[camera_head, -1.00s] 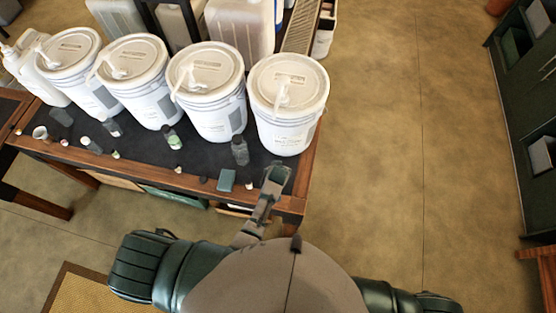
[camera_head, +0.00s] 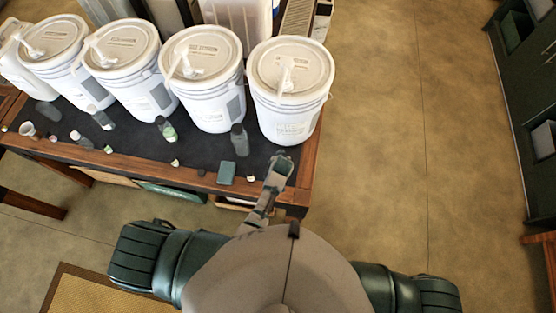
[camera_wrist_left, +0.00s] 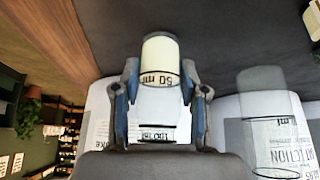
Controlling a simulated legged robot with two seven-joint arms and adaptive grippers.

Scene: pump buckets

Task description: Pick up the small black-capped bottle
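My left gripper (camera_head: 281,160) is at the front right corner of the table, in front of the rightmost white bucket (camera_head: 288,95). In the left wrist view its blue-padded fingers (camera_wrist_left: 158,100) lie against both sides of a small clear bottle (camera_wrist_left: 160,54) marked 50 ml with a cream-coloured end. I cannot see a black cap on it, and cannot tell whether it stands on the table. A grey, see-through bottle with a dark top (camera_head: 239,141) stands to the left of the gripper; it also shows in the left wrist view (camera_wrist_left: 258,97). My right gripper is not in view.
More white pump buckets (camera_head: 205,85) line the dark-topped table (camera_head: 200,154). A green-labelled bottle (camera_head: 166,130), a teal block (camera_head: 226,173) and several small caps lie along the front. Open floor (camera_head: 380,150) is on the right.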

